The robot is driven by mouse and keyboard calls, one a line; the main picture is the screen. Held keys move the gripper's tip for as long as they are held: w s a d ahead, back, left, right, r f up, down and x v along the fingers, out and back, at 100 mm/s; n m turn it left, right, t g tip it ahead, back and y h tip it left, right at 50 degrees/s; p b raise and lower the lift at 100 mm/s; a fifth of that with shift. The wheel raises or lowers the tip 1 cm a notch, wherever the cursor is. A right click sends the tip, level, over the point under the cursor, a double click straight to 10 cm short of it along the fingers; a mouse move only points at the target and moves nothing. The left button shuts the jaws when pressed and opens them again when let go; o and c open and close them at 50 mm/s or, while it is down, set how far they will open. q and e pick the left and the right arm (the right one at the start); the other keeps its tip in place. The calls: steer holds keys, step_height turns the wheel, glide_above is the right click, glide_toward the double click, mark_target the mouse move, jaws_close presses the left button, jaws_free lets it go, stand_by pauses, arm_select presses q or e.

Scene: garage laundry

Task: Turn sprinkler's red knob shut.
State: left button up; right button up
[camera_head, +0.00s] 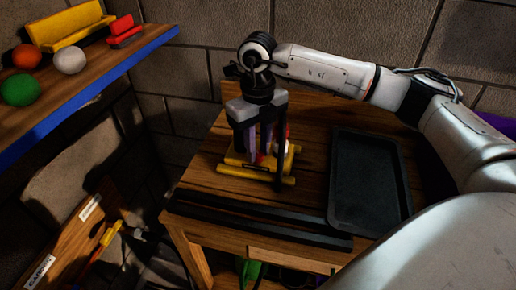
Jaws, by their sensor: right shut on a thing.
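The sprinkler (236,167) has a yellow base and stands on the wooden table, left of the black tray. My right gripper (264,152) reaches down over it from above, with its fingers around the middle of the sprinkler. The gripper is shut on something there. A bit of red (259,158) shows low between the fingers, which looks like the knob, but the fingers hide most of it. A white and red part shows just right of the fingers. My left gripper is not in view.
The black tray (336,205) lies on the wooden table (205,172). Dark bars (262,218) lie along its front edge. A blue-edged shelf (92,92) at upper left holds balls and yellow and red items. Brick walls stand behind.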

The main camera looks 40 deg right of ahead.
mark_target(258, 154)
steer(key=n, duration=0.4)
steer(key=shift+n+b, duration=0.3)
steer(key=shift+b, duration=0.1)
steer(key=n, duration=0.4)
steer(key=shift+n+b, duration=0.3)
steer(key=shift+b, duration=0.05)
steer(key=o, duration=0.8)
step_height(258, 154, up, 10)
steer(key=shift+r, duration=0.2)
